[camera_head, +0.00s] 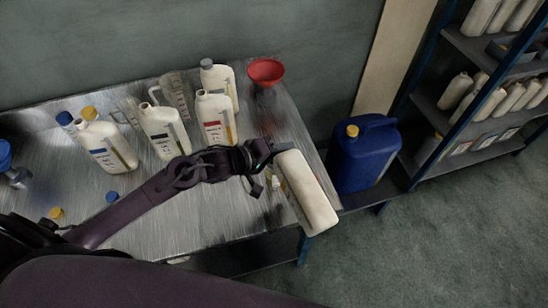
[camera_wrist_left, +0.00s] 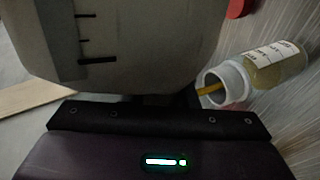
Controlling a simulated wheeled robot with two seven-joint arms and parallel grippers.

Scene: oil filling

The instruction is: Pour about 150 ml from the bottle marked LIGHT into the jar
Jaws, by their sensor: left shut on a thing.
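My left gripper (camera_head: 268,152) is shut on a white bottle (camera_head: 308,192), held tilted over the table's right front edge. The bottle fills the upper left of the left wrist view (camera_wrist_left: 125,45), with dark scale marks on its side. Its label and mouth are hidden, so I cannot read its marking. In the left wrist view the jar (camera_wrist_left: 278,64) is clear, with a white label, a white open rim and yellowish liquid inside. A thin yellow streak, apparently a stream of oil, crosses its rim into the mouth. My right gripper is not in view.
Several white bottles (camera_head: 107,146) stand on the metal table (camera_head: 195,205), with clear measuring jugs (camera_head: 176,92) behind. A red funnel (camera_head: 266,72) stands at the back right. A blue canister (camera_head: 366,155) stands right of the table.

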